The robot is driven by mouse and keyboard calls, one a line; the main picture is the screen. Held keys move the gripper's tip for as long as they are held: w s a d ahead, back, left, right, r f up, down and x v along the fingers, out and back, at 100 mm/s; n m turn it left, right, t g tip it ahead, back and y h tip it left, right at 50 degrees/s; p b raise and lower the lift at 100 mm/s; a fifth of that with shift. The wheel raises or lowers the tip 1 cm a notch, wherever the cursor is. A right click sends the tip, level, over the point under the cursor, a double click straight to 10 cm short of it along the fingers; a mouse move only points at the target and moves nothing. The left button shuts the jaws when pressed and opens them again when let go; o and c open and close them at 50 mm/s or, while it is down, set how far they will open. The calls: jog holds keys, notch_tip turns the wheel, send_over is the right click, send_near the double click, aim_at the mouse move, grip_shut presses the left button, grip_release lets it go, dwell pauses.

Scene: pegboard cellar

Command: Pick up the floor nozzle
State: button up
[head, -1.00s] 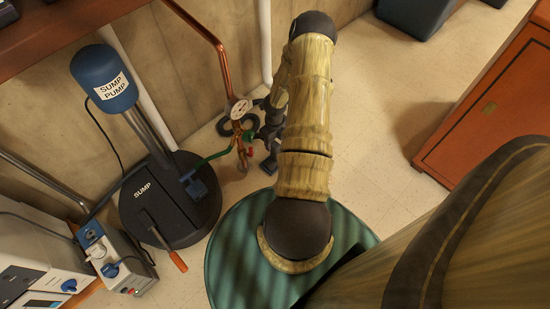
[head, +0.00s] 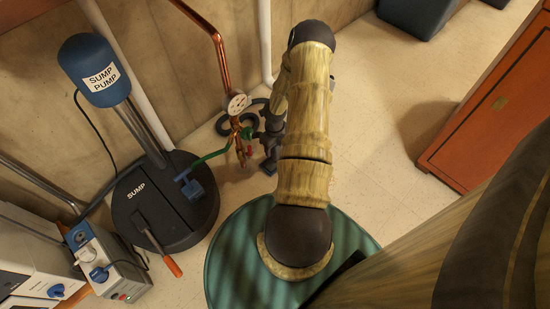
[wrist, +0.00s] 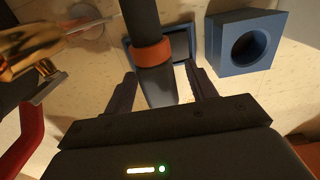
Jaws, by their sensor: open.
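In the wrist view, a dark tube with an orange-brown collar runs down from the top edge between my fingers; I take this to be the floor nozzle (wrist: 150,25), though its full shape is cut off. My gripper (wrist: 160,70) is open, with one finger on each side of the tube. A gap shows on both sides, and I cannot tell whether either finger touches it. In the head view my own arm covers most of this area, and I cannot make out the nozzle there.
In the wrist view, a blue block with a round hole (wrist: 214,45) stands right of the tube; brass fittings (wrist: 35,42) and a red part (wrist: 25,145) are at left. The head view shows a sump pump (head: 165,205), a pressure gauge (head: 238,104) and an orange cabinet (head: 490,110).

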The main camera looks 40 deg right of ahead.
jog(key=shift+w+f, duration=0.1)
jog(key=shift+f, duration=0.3)
jog(key=shift+s+d, duration=0.15)
jog(key=shift+s, duration=0.05)
jog(key=shift+w+a, duration=0.1)
jog(key=shift+a, duration=0.15)
jog(key=shift+c, duration=0.3)
jog(key=shift+d+r, duration=0.1)
jog(key=shift+d, duration=0.05)
grip_shut()
notch_tip(320, 180, up, 18)
jog(key=p, duration=1.2)
jog(key=shift+p, duration=0.3)
